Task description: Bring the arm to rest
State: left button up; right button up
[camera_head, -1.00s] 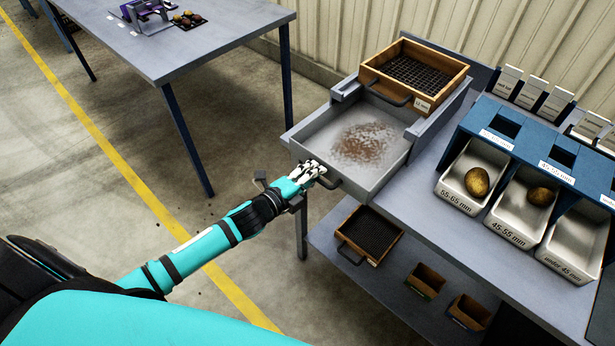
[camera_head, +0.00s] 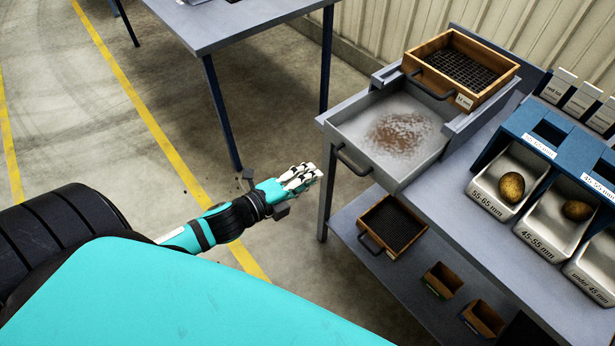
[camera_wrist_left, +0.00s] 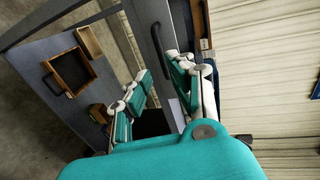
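My left gripper (camera_head: 301,178) has teal and white fingers and is in the air just left of the grey metal tray (camera_head: 350,128). Its fingertips point toward the tray's dark handle (camera_head: 352,161), with a visible gap between them and it. In the left wrist view the gripper's fingers (camera_wrist_left: 160,66) stand apart with nothing between them, and the handle (camera_wrist_left: 159,48) shows beyond the tips. The tray holds a patch of brown soil. My right gripper is not in view.
A wooden sieve (camera_head: 416,58) sits behind the tray. Metal bins (camera_head: 480,194), two with a potato each, stand at right. A dark-meshed wooden box (camera_head: 368,218) is on the lower shelf. Another table (camera_head: 235,25) is at the back; open floor lies left.

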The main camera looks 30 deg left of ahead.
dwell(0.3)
pick_arm(q)
jog(key=s+a+f+n+g+y+b, duration=0.1)
jog(key=s+a+f+n+g+y, duration=0.2)
jog(key=f, duration=0.7)
jog(key=s+a+f+n+g, duration=0.1)
jog(key=s+a+f+n, duration=0.2)
jog(key=f, duration=0.7)
jog(key=s+a+f+n+g+y+b, duration=0.1)
jog(key=s+a+f+n+g+y, duration=0.3)
jog(key=f, duration=0.6)
jog(key=s+d+f+n+g, duration=0.2)
jog(key=s+d+f+n, duration=0.2)
jog(key=s+f, duration=0.5)
jog(key=s+d+f+n+g+h+b, duration=0.1)
jog(key=s+d+f+n+g, duration=0.2)
jog(key=s+f, duration=0.7)
jog(key=s+d+n, duration=0.2)
jog(key=s+d, duration=0.1)
jog(key=s, duration=0.4)
jog(key=shift+f+n+g+h, duration=0.3)
